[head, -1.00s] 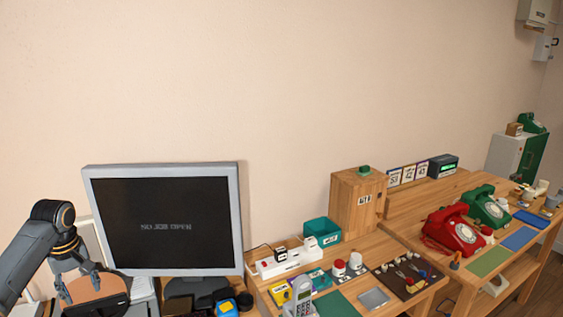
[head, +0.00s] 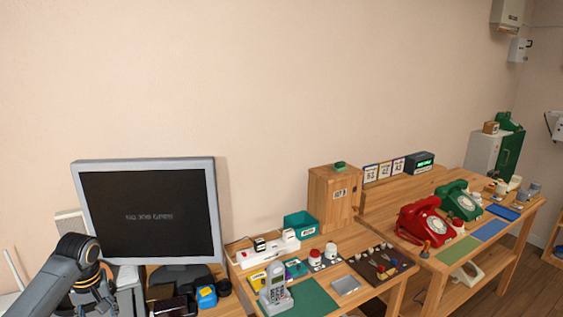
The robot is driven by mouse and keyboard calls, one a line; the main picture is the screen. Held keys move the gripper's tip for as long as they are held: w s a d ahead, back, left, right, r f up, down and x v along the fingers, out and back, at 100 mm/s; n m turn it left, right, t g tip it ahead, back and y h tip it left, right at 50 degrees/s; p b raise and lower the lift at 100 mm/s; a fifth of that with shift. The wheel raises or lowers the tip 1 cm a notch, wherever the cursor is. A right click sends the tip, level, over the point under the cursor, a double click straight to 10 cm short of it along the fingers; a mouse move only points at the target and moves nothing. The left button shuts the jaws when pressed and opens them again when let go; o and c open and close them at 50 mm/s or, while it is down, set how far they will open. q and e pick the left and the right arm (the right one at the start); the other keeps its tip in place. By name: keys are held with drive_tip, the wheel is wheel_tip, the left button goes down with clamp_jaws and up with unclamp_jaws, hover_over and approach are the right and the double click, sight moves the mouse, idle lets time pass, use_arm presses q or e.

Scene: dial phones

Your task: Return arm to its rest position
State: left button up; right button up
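My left arm comes in at the lower left. Its gripper (head: 92,292) is low beside the monitor's stand, partly hidden by the arm and cut close to the bottom edge. I cannot tell whether its fingers are open or shut. Nothing held shows in it. My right gripper is not in view.
A grey monitor (head: 150,212) stands just right of the arm. A cordless phone (head: 276,287), a white power strip (head: 264,250) and a wooden box (head: 332,203) are on the wooden desks. A red dial phone (head: 424,222) and a green dial phone (head: 458,202) stand at right.

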use_arm(q)
drive_tip(key=s+d+f+m+t+h, duration=0.1)
drive_tip(key=s+d+f+m, duration=0.3)
drive_tip(key=s+d+f, duration=0.5)
drive_tip(key=s+d+f+m, duration=0.3)
drive_tip(key=s+d+f, duration=0.3)
drive_tip(key=d, duration=0.6)
drive_tip(key=s+d+r+m+t, duration=0.1)
drive_tip(key=s+d+r, duration=0.15)
drive_tip(key=s, duration=0.65)
drive_tip(key=s+d+r+m+t, duration=0.1)
drive_tip(key=s+r, duration=0.2)
drive_tip(key=s, duration=0.6)
wheel_tip(320, 180, down, 26)
drive_tip(key=s+f+g, duration=0.1)
drive_tip(key=g, duration=0.1)
drive_tip(key=s+a+f, duration=0.3)
drive_tip(key=s+f, duration=1.1)
drive_tip(key=s, duration=0.2)
drive_tip(key=shift+s+f+g, duration=0.35)
drive_tip(key=shift+f+g, duration=0.05)
